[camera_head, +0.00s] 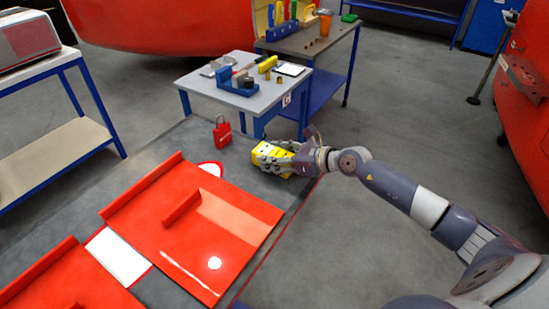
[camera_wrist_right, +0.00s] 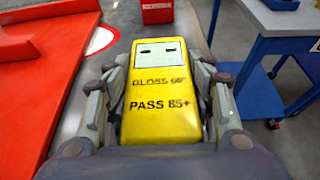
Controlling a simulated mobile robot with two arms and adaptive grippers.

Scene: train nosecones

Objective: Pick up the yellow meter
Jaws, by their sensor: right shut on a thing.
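The yellow meter (camera_head: 272,157) is a boxy block near the far right corner of the grey table (camera_head: 256,190). My right gripper (camera_head: 280,158) is around it, with its fingers closed on its sides. In the right wrist view the yellow meter (camera_wrist_right: 160,95) lies between the two fingers of my right gripper (camera_wrist_right: 158,100), and dark print reading "GLOSS 60°" and "PASS 85+" shows on its face. I cannot tell whether it is touching the table or just above it. My left gripper is not in view.
Red panels (camera_head: 190,225) cover much of the table left of the meter. A red padlock (camera_head: 222,132) stands just beyond it to the left. A smaller table (camera_head: 200,82) with blue legs and several tools is behind. Open floor (camera_head: 400,130) lies to the right.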

